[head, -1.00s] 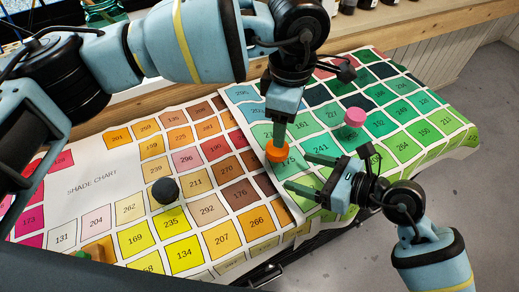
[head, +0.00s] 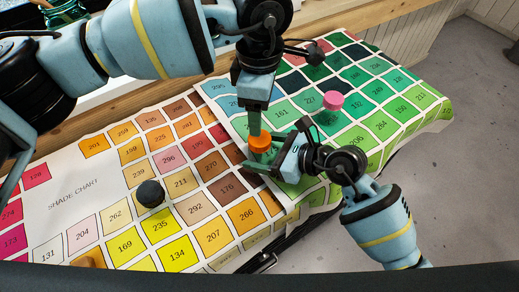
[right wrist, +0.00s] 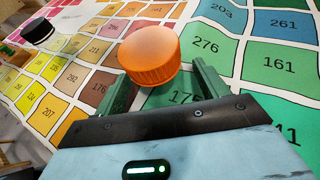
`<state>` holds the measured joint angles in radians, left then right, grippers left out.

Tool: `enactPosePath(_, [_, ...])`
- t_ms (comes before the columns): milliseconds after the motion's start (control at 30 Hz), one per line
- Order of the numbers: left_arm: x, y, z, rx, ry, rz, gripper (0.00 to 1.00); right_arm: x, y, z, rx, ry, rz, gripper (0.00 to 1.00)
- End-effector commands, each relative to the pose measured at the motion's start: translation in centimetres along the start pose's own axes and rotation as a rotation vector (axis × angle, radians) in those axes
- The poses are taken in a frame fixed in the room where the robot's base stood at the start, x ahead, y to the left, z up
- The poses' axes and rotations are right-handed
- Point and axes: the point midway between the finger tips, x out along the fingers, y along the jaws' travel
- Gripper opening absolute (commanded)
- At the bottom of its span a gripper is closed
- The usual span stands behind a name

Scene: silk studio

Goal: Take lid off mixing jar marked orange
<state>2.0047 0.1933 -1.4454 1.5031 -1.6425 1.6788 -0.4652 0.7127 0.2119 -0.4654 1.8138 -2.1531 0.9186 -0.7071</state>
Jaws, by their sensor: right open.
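The jar with the orange lid (head: 260,142) stands on the shade chart near the middle of the head view. Its body below the lid is see-through and hard to make out. The lid is on the jar; it also shows in the right wrist view (right wrist: 150,55). My right gripper (head: 262,160) is open, low beside the jar, with its fingers reaching to either side of it. In the right wrist view the lid appears between the fingertips. My left gripper (head: 254,122) points down right at the lid from above; its fingers overlap edge-on, and contact is unclear.
A jar with a black lid (head: 150,193) stands to the left, also in the right wrist view (right wrist: 38,31). A jar with a pink lid (head: 333,101) stands at the right. The shade chart (head: 75,192) covers the table. A wooden ledge (head: 345,14) runs behind.

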Motion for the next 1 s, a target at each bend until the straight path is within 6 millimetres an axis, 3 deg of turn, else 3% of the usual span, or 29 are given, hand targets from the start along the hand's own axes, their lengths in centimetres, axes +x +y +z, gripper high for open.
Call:
enactPosePath(433, [-0.01,0.00,0.00,0.000,0.000,0.000,0.63,1.02,-0.01,0.06,-0.001,-0.001,-0.001,0.73])
enactPosePath(933, [-0.01,0.00,0.00,0.000,0.000,0.000,0.63,1.00,0.00,0.04,0.000,0.000,-0.001,0.07])
enactPosePath(1000, [-0.01,0.00,0.00,0.002,0.000,0.000,0.55,1.00,0.00,0.03,0.000,0.000,-0.001,0.00])
